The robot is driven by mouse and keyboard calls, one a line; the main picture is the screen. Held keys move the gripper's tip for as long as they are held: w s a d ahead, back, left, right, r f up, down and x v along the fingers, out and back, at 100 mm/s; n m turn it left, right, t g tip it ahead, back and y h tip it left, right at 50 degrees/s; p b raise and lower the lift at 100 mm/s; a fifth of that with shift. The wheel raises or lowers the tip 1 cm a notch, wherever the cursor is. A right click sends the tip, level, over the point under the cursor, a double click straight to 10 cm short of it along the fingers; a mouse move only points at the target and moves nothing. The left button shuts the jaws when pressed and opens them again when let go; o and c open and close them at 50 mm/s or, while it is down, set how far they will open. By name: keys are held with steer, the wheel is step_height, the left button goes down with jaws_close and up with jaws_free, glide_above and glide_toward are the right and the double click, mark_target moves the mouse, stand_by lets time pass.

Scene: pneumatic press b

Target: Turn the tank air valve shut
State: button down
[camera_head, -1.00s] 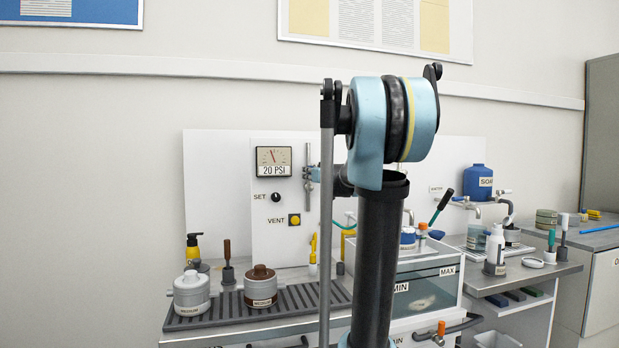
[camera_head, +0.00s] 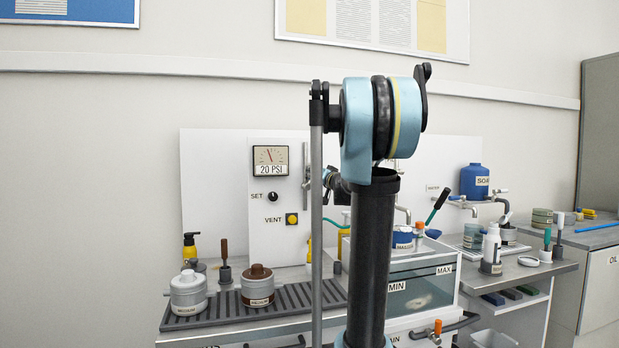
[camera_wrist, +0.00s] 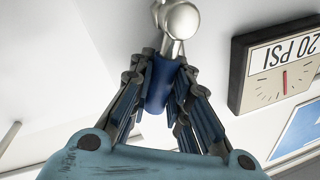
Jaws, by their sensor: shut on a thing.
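In the wrist view, the tank air valve has a round silver metal body (camera_wrist: 178,20) with a blue handle (camera_wrist: 161,82) extending from it. My gripper (camera_wrist: 164,68) is shut on the blue handle, with its fingers on both sides. In the head view, my gripper (camera_head: 331,180) is mostly hidden behind my own arm, close to the white panel. The valve's handle cannot be made out there.
A gauge reading 20 PSI (camera_head: 271,160) is beside the valve; it also shows upside down in the wrist view (camera_wrist: 279,62). Below it are the SET knob (camera_head: 272,197) and yellow VENT button (camera_head: 292,219). A water tank (camera_head: 425,287) and grey pots (camera_head: 188,293) stand below.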

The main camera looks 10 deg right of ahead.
mark_target(319, 184)
steer(key=shift+w+d+f+m+t+h, duration=0.1)
steer(key=shift+d+f+m+t+h, duration=0.45)
steer(key=shift+m, duration=1.9)
steer(key=shift+d+f+m+t+h, duration=0.1)
steer(key=shift+d+f+m+h, duration=0.5)
steer(key=shift+f+m, duration=1.25)
steer(key=shift+w+d+f+m+t+h, duration=0.1)
steer(key=shift+d+f+m+t+h, duration=0.4)
steer(key=shift+m, duration=2.5)
steer(key=shift+s+d+g, duration=0.1)
steer(key=shift+d+g, duration=0.05)
steer(key=shift+g, duration=0.1)
steer(key=c, duration=1.5)
jaws_free()
steer(key=shift+r, duration=0.1)
